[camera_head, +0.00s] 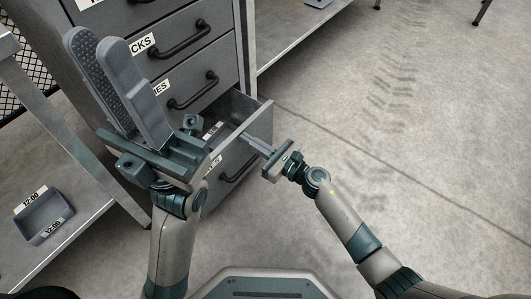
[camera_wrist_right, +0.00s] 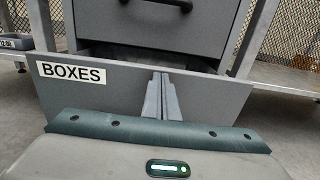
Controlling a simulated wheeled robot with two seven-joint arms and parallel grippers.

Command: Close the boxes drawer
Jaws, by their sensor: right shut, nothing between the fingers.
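The boxes drawer is the lowest drawer of the grey cabinet and stands pulled out, its inside partly visible. Its front (camera_head: 245,165) faces me; in the right wrist view the front (camera_wrist_right: 215,100) carries a "BOXES" label (camera_wrist_right: 72,73). My right gripper (camera_head: 247,138) is shut and empty, its fingers at the top edge of the drawer front. In the right wrist view its fingers (camera_wrist_right: 161,78) overlap the front right of the label; I cannot tell whether they touch it. My left gripper (camera_head: 100,48) is raised before the cabinet, fingers apart and empty, hiding part of the drawer's left side.
The upper drawers (camera_head: 190,55) of the cabinet are shut and have dark bar handles. A shelf (camera_head: 85,225) at the left holds a grey bin (camera_head: 44,216). Another shelf (camera_head: 300,38) stands right of the cabinet. The floor (camera_head: 400,130) at the right is clear.

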